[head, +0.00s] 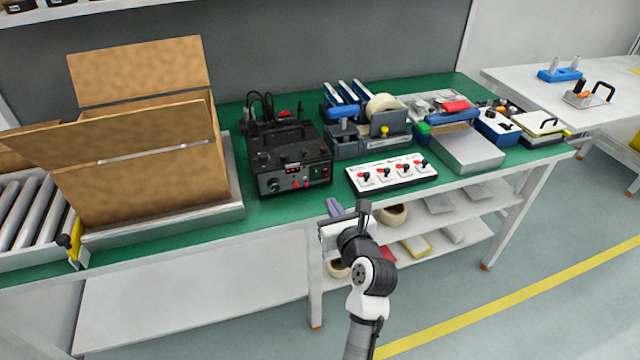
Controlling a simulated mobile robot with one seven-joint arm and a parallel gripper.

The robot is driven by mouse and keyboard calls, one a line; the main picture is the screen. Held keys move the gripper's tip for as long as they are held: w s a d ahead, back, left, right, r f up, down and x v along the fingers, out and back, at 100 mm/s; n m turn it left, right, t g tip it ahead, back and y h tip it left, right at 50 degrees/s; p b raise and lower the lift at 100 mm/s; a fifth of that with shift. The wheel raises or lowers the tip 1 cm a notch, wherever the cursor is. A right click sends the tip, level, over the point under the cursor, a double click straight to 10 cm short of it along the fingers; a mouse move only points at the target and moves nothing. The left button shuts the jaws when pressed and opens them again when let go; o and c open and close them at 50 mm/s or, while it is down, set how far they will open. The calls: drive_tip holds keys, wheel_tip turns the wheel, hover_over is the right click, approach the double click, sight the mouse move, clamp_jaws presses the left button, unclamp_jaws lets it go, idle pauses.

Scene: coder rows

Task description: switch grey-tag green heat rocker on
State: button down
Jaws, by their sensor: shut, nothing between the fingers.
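A black control unit (290,160) stands on the green bench mat, left of the middle. Its front has a dark knob, a small red display, red parts and, at the right end, a small green rocker (319,172). The rocker is too small to tell its position, and I cannot make out a grey tag. My gripper (348,208) is shut and empty. It appears in front of the bench edge, below and right of the unit in the picture, apart from the rocker.
A white panel with several red-and-black switches (392,174) lies right of the unit. A tape-roll machine (370,128) stands behind it. An open carton (150,150) stands at the left. A shelf with rolls and boxes (420,225) is under the bench.

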sight(316, 179)
drive_tip(key=p+x, duration=0.1)
drive_tip(key=x, duration=0.8)
drive_tip(key=shift+w+a, duration=0.15)
drive_tip(key=shift+w, duration=0.2)
drive_tip(key=shift+f, duration=0.15)
drive_tip(key=shift+w+a+f+t+b, duration=0.1)
drive_tip(key=shift+w+f+t+b, duration=0.25)
drive_tip(key=shift+b, duration=0.7)
drive_tip(key=shift+w+r+t, duration=0.1)
drive_tip(key=shift+r+t, duration=0.05)
drive_tip(key=shift+t, duration=0.2)
drive_tip(key=shift+a, duration=0.1)
